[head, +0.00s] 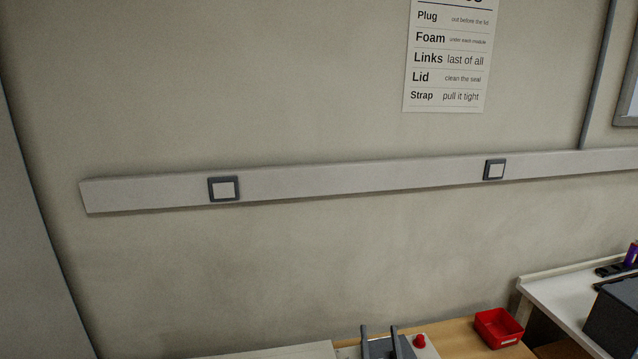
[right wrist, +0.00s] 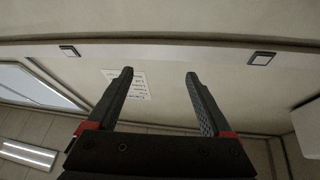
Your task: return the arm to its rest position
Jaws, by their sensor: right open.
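My right gripper (head: 379,328) shows at the bottom edge of the head view, its two dark fingers pointing up in the picture, towards the wall. In the right wrist view its fingers (right wrist: 160,73) are wide apart, with nothing between them but the wall and a poster behind. It is open and empty. Most of the right arm is out of the head view. My left gripper is not in view. No copper busbars show in either view.
A wooden bench (head: 462,340) runs along the bottom, with a red bin (head: 498,328) and a red knob (head: 420,341) near my gripper. A white table (head: 560,297) with a dark box (head: 614,318) stands at right. Wall trunking (head: 350,178) and a poster (head: 447,60) are behind.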

